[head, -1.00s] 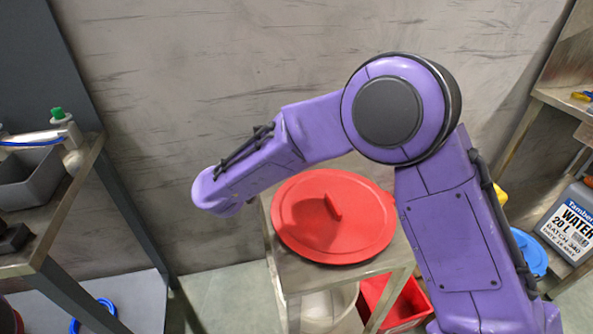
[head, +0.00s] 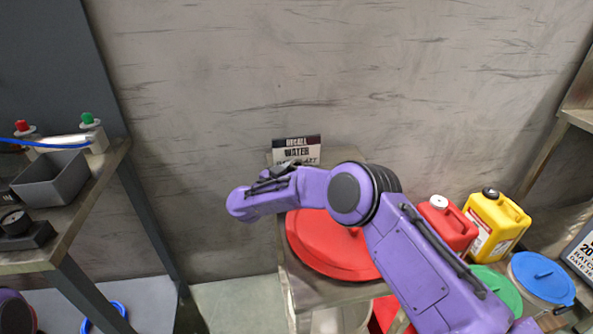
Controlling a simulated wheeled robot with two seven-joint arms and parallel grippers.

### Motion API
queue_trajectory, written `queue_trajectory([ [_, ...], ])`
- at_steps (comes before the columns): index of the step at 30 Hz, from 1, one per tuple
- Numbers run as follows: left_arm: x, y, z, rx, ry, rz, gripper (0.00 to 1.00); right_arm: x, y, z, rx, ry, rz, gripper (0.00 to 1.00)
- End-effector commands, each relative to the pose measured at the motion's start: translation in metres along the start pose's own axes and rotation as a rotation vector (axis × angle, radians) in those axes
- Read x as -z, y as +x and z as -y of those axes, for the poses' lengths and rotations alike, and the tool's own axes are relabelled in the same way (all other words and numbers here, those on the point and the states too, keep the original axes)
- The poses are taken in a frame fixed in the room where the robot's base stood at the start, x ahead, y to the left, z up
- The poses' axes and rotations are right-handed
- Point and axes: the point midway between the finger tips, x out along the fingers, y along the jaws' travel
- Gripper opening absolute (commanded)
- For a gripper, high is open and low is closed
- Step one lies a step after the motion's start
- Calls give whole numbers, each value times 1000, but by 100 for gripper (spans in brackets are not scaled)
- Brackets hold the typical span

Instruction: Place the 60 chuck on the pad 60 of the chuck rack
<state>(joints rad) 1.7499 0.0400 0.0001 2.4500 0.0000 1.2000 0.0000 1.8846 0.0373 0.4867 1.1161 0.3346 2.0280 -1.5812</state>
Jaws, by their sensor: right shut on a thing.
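My right arm's purple wrist end (head: 242,204) hangs left of the red round lid, in front of the grey wall. The wrist hides the fingertips of my right gripper. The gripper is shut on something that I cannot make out. No 60 chuck, chuck rack or pad marked 60 can be told by a readable mark. A small black round part on a dark block (head: 22,230) lies on the left bench; I cannot tell what it is. My left gripper is not in view.
A red round lid (head: 320,250) lies on a metal stand, partly behind my arm. A grey bin (head: 52,180) and a white bar with a blue hose (head: 62,141) are on the left bench. Red (head: 450,225) and yellow (head: 497,225) canisters stand right. Floor shows between bench and stand.

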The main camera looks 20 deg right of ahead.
Motion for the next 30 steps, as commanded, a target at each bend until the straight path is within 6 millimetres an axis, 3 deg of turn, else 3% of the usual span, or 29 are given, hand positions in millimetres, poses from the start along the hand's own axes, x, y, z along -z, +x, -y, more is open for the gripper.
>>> queue_trajectory([
  [6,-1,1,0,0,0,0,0,-1,0,0,1,2,-3,0],
  [7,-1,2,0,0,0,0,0,-3,0,0,0,0,0,49],
  [9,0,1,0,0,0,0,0,-2,0,0,0,0,0,72],
  [20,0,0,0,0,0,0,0,1,-4,0,2,0,0,72],
  [30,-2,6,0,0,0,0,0,0,-85,1,4,1,-3,72],
])
